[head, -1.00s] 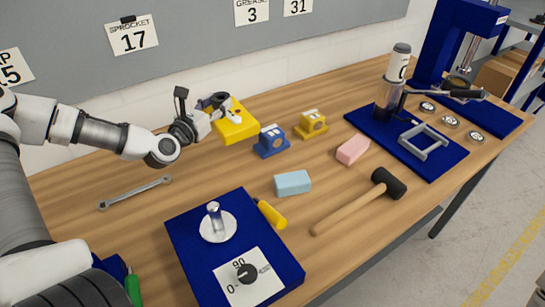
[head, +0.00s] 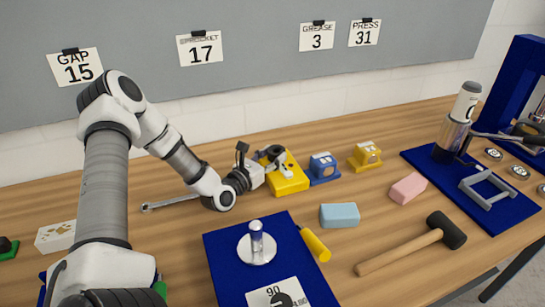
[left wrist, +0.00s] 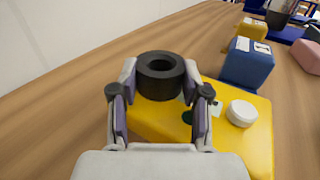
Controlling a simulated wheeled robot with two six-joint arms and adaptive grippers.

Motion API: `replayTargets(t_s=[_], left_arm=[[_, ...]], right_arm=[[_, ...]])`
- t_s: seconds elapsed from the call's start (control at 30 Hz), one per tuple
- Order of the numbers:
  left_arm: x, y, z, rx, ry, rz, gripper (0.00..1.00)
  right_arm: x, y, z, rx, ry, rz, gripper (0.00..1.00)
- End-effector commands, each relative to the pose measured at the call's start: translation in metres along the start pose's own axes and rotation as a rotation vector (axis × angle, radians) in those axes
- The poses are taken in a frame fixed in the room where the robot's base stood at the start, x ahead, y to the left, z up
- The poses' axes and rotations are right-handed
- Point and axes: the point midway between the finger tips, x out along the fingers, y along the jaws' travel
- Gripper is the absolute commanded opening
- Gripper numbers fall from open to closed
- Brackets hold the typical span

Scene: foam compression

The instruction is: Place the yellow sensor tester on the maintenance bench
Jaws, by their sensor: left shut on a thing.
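The yellow sensor tester (head: 289,187) is a flat yellow box beside the blue device in the head view. In the left wrist view the yellow box (left wrist: 255,140) carries a black ring (left wrist: 159,78) and a white round button (left wrist: 241,112). My left gripper (head: 277,157) is shut on the tester by this black ring, with a finger on either side of it (left wrist: 158,90). The tester is at or just above the wooden maintenance bench (head: 180,225); I cannot tell if its underside touches. My right gripper is out of view.
A blue device (head: 322,169) stands close right of the tester, with a smaller yellow device (head: 366,157) beyond. A wrench (head: 165,203) lies to the left. A blue panel (head: 225,260), blue block (head: 339,215), pink block (head: 408,188) and mallet (head: 410,246) lie nearer or rightward.

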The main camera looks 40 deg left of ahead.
Motion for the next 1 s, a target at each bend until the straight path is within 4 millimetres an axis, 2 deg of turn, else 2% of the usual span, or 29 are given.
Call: replayTargets(t_s=[0.07,0.1,0.17,0.57,0.77,1.0], left_arm=[[0.000,0.000,-0.003,0.000,-0.002,0.000,0.00],[0.000,0.000,-0.002,0.000,0.000,0.000,0.53],[0.000,0.000,-0.002,0.000,0.000,0.000,0.71],[-0.003,0.001,0.001,-0.002,0.001,0.002,0.71],[-0.035,0.001,0.004,-0.011,-0.001,0.005,0.71],[-0.084,0.002,0.007,-0.009,0.003,0.006,0.71]], right_arm=[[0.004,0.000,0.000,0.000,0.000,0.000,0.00],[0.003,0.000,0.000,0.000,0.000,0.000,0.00],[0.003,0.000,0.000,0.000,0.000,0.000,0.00],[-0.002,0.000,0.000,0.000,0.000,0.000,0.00],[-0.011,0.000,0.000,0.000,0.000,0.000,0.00],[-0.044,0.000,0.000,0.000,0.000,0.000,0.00]])
